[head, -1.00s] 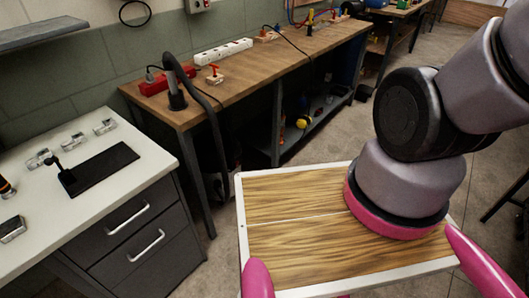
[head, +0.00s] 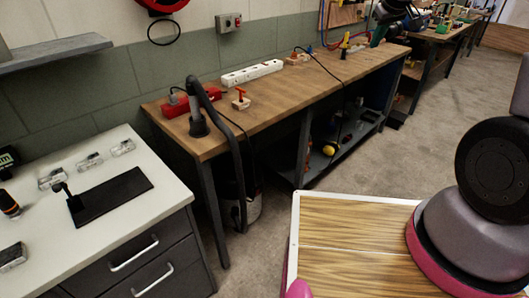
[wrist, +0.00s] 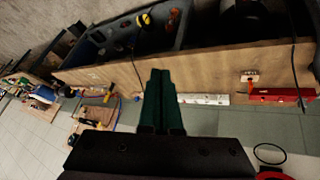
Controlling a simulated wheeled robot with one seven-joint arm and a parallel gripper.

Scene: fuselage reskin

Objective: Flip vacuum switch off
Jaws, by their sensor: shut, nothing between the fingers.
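I cannot tell for sure that this is the vacuum switch. In the wrist view, the lever block (wrist: 250,79) appears right of my gripper, apart from it. A dark vacuum-like canister (head: 243,207) stands on the floor beside the bench, with a black hose (head: 236,152) running up to a nozzle on the benchtop. My gripper (wrist: 160,74) shows in the wrist view, dark green fingers together and empty.
The wooden workbench (head: 270,100) carries a red power box (head: 193,104), a white outlet strip (head: 252,73) and other small blocks. A white-topped drawer cabinet (head: 140,225) stands at left. My wood-topped base fills the lower right. Grey floor is open right of the bench.

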